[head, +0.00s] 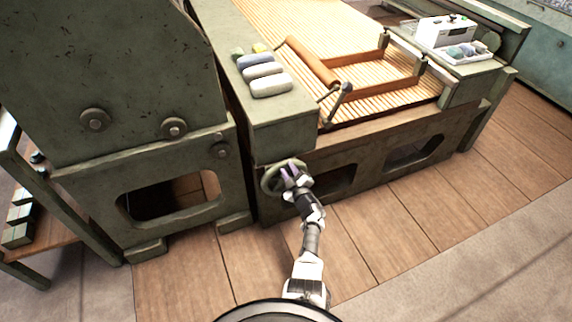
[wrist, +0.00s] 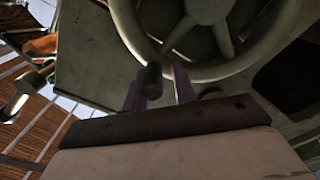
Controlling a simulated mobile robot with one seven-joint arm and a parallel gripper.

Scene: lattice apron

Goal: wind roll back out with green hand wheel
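The green hand wheel (head: 270,181) is on the front of the green machine frame, below the end of the block with the rounded pads. In the wrist view its spoked rim (wrist: 225,70) fills the top. A dark handle peg (wrist: 152,82) stands out from the rim. My gripper (head: 293,172) is at the wheel, its purple fingers apart. In the wrist view the peg shows between the fingers (wrist: 158,88), close to the left one, with a gap to the right one. The brown roll (head: 313,61) lies across the slatted apron (head: 375,104).
Several rounded pads (head: 263,70) lie on the green block left of the apron. A metal-ended lever (head: 345,90) stands by the roll. A white box and tray (head: 462,54) sit at right. Wooden floor (head: 400,210) is open in front.

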